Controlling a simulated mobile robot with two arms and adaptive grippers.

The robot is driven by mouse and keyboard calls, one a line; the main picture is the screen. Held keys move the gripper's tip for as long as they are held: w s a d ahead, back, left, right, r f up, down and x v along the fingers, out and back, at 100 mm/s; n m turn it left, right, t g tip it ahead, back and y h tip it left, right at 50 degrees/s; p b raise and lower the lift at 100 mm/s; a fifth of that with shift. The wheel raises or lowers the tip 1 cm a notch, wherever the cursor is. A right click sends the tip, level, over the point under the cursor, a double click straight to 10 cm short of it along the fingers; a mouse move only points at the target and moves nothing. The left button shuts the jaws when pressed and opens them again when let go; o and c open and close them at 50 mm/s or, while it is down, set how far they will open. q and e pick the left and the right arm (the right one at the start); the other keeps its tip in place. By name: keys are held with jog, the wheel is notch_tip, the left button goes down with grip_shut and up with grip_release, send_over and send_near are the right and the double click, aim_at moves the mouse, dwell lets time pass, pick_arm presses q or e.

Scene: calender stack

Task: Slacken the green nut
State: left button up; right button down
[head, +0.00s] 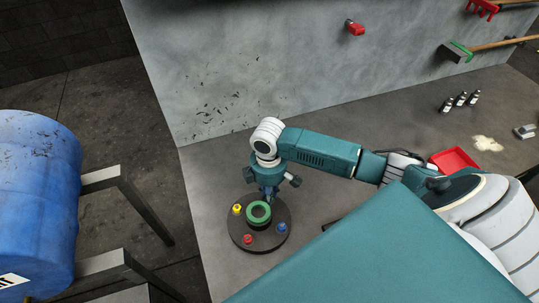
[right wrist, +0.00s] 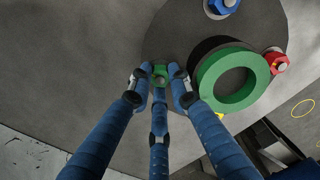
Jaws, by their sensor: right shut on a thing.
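The green nut (right wrist: 160,72) is small and sits near the edge of a round dark disc (head: 267,243). My right gripper (right wrist: 159,84) has three blue fingers and is shut on the green nut, with fingertips on either side of it and one below. In the head view the right gripper (head: 269,193) points down at the disc's far edge and hides the nut. A thick green ring (head: 250,218) stands in the middle of the disc, beside the gripper. My left gripper is not in view.
A yellow nut (head: 237,209), a red nut (head: 249,240) and a blue nut (head: 282,227) sit around the ring. A red tray (head: 455,160) and several small bottles (head: 461,99) stand farther right. A blue barrel (head: 38,190) is at left. The bench left of the disc is bare.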

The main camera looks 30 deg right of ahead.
jog(key=shift+w+a+r+n, duration=0.1)
jog(key=shift+w+n, duration=0.05)
jog(key=shift+n, duration=0.55)
jog(key=shift+w+a+r+n, duration=0.1)
jog(key=shift+n, duration=0.6)
jog(key=c, duration=1.9)
grip_release()
jog(key=shift+c, duration=0.2)
jog(key=shift+o, duration=0.4)
jog(key=shift+a+f, duration=0.1)
jog(key=shift+s, duration=0.1)
